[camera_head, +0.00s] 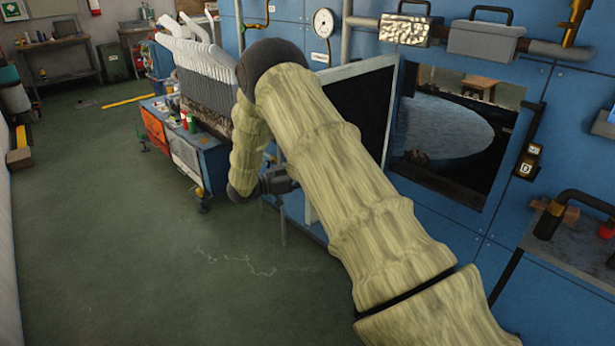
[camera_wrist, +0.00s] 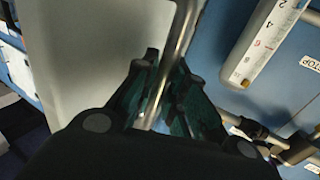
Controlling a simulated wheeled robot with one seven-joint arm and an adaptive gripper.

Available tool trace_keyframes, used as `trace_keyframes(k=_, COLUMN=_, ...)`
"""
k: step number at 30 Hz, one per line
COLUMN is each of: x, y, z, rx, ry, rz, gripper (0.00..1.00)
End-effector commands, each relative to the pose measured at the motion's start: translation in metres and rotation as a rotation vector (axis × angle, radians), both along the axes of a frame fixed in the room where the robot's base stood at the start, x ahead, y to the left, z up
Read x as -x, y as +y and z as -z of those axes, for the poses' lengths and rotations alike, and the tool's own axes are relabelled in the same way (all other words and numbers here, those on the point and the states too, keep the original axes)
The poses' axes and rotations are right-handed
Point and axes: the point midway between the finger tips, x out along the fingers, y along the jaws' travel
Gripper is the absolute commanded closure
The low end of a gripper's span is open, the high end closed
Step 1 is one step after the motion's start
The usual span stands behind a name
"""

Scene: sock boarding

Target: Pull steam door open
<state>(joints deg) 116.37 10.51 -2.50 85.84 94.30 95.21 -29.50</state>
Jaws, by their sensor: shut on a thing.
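The steam door (camera_head: 366,104) stands swung out from the blue machine, with a pale frame and a dark inner face. The opening (camera_head: 448,135) beside it is uncovered, showing a dark interior with a pale rounded shape. My gripper (camera_head: 280,180) is at the door's outer side, partly hidden behind my arm. In the wrist view, my gripper (camera_wrist: 166,88) is shut on the door's metal bar handle (camera_wrist: 184,32), with the bar between its dark green fingers. The door's grey outer face (camera_wrist: 85,55) fills the left of that view. My arm hides the door's lower part.
A blue cart (camera_head: 200,155) with a rack of pale sock forms (camera_head: 195,50) stands left of my arm. Pipes and a gauge (camera_head: 324,22) are on the machine wall. A side shelf (camera_head: 570,245) juts out at right. The green floor (camera_head: 120,230) at left is clear.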

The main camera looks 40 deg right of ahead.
Motion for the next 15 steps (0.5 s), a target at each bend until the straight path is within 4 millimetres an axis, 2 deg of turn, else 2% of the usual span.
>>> trace_keyframes(k=5, x=-0.0003, y=0.0000, z=-0.0002, rx=0.000, ry=0.000, rz=-0.001, gripper=1.00)
trace_keyframes(k=6, x=-0.0003, y=0.0001, z=-0.0002, rx=0.000, ry=0.000, rz=-0.001, gripper=0.83)
trace_keyframes(k=9, x=-0.0011, y=0.0009, z=-0.0003, rx=0.000, ry=0.000, rz=-0.002, gripper=0.65)
trace_keyframes(k=15, x=-0.0011, y=0.0012, z=-0.0002, rx=0.000, ry=0.000, rz=-0.002, gripper=0.65)
